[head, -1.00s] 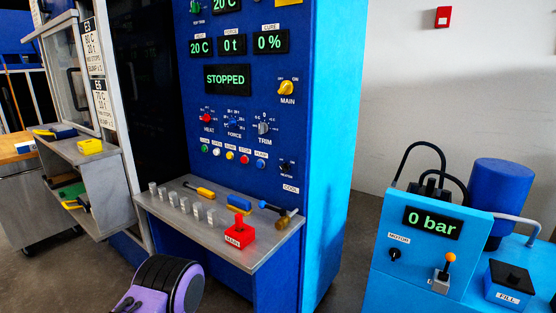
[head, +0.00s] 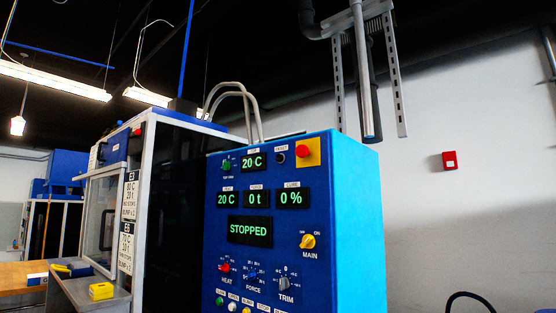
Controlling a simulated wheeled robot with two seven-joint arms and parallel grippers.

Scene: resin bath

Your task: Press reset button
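The blue control cabinet (head: 345,240) stands in the middle of the head view, its panel facing me. At the panel's top is a small dark round control (head: 281,158) under a white label that seems to read RESET, though it is very small. Right of it is a red mushroom button (head: 305,152) on a yellow plate. The large display (head: 249,230) reads STOPPED. Neither of my grippers is in view.
Lower on the panel are the yellow MAIN knob (head: 308,241), the HEAT, FORCE and TRIM knobs, and a row of coloured buttons cut by the frame. A yellow block (head: 101,291) lies on a grey shelf at left. A red box (head: 449,160) hangs on the right wall.

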